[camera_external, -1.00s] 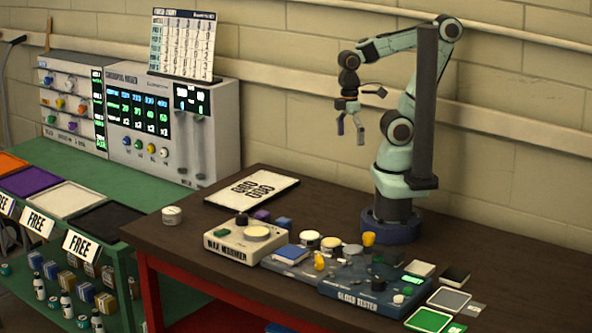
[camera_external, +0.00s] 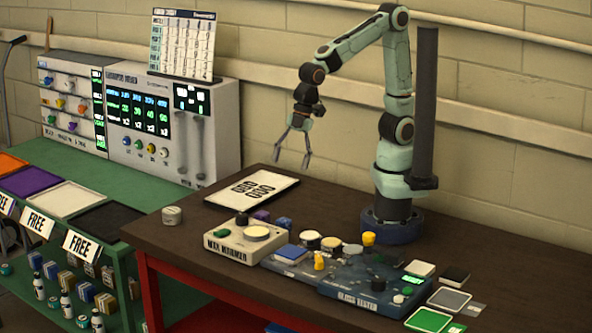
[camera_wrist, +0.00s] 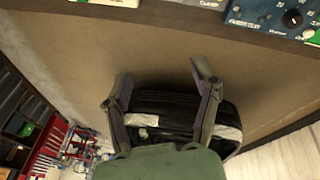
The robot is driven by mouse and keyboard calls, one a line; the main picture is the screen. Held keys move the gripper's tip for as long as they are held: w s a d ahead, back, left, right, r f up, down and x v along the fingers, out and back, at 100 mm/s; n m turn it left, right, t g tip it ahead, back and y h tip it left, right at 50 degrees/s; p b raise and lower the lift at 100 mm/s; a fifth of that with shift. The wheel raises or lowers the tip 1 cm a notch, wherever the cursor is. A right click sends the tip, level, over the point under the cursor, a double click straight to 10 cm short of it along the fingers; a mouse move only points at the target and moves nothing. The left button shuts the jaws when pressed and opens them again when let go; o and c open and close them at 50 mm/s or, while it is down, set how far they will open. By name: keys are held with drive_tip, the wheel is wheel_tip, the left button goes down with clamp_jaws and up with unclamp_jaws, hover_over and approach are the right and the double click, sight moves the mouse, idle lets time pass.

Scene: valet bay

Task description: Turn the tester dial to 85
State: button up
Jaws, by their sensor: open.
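The gloss tester (camera_external: 340,289) is a blue box near the front right of the dark table, with a small lit green display and a round dark dial (camera_external: 378,285). The dial's reading is too small to tell. In the wrist view, a blue panel (camera_wrist: 262,14), seemingly the tester, shows at the top right with a black dial (camera_wrist: 292,18) bearing a pale mark. My gripper (camera_external: 291,158) hangs open and empty above the back of the table, well up and left of the tester. Its two spread fingers (camera_wrist: 160,80) also show in the wrist view.
A wax warmer (camera_external: 232,245) stands left of the tester. Tins, a yellow piece (camera_external: 369,239) and pads crowd the space between and behind. A white printed card (camera_external: 251,188) lies at the back. Sample plates (camera_external: 428,319) lie to the right.

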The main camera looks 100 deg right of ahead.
drive_tip(key=s+a+f+n, duration=0.2)
drive_tip(key=a+f+n, duration=0.15)
drive_tip(key=a, duration=0.45)
drive_tip(key=n+g+h, duration=0.2)
drive_tip(key=n+g, duration=0.1)
drive_tip(key=n, duration=0.3)
hover_over(379, 279)
drive_tip(key=shift+m, duration=0.25)
wheel_tip(379, 279, down, 12)
drive_tip(key=shift+d+r, duration=0.1)
wheel_tip(379, 279, down, 6)
drive_tip(key=shift+r, duration=0.1)
drive_tip(key=shift+f, duration=0.4)
clamp_jaws()
